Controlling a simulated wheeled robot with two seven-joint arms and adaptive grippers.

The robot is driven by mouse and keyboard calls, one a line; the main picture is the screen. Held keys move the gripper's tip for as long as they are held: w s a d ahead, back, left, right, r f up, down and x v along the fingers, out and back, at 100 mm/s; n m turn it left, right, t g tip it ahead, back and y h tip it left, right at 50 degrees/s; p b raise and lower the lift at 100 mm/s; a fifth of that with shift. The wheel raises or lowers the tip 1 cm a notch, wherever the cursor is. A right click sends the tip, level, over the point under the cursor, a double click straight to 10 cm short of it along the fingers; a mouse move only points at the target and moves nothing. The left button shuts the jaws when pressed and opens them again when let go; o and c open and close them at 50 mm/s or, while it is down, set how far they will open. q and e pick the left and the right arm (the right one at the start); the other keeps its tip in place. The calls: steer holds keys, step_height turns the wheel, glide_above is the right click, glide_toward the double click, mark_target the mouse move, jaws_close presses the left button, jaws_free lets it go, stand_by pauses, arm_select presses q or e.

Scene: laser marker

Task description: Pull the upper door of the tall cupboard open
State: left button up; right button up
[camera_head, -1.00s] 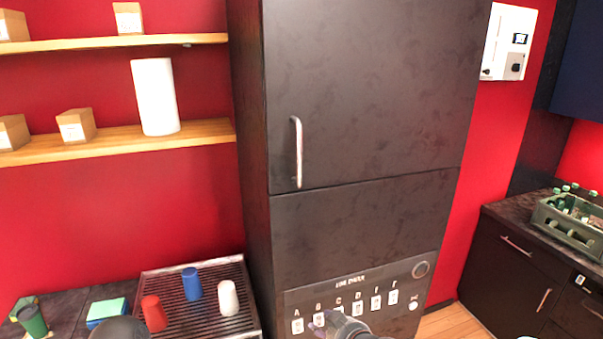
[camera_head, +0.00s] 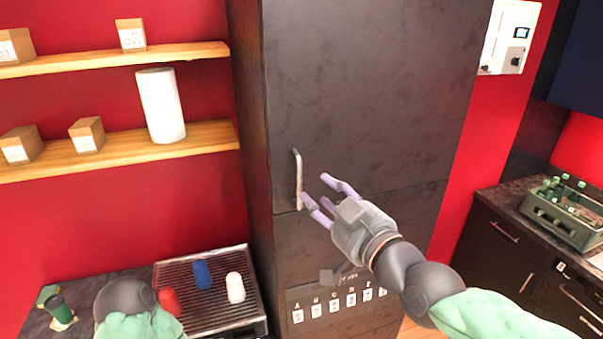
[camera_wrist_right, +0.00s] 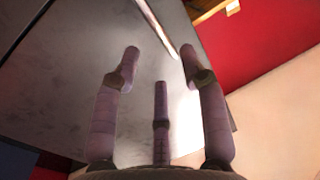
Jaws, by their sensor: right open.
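The tall dark cupboard's upper door (camera_head: 380,90) stands shut, flush above the lower front. Its vertical metal handle (camera_head: 298,178) is near the door's lower left corner. My right gripper (camera_head: 314,185) is open and empty, its purple fingers just right of the handle's lower part, pointing toward it. In the right wrist view the open fingers (camera_wrist_right: 160,52) face the door, and the handle (camera_wrist_right: 156,25) runs as a bright bar beyond and between the fingertips. I see no clear contact. My left arm shows at the lower left, but its gripper is out of view.
Wooden shelves (camera_head: 110,148) with boxes and a white roll (camera_head: 162,105) are left of the cupboard. Below is a slatted tray (camera_head: 215,318) with cups. A crate of bottles (camera_head: 562,226) stands on the right counter. The space before the upper door is otherwise clear.

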steer(key=p, duration=0.2)
glide_above(301, 208)
steer(key=shift+w, duration=0.35)
jaws_close()
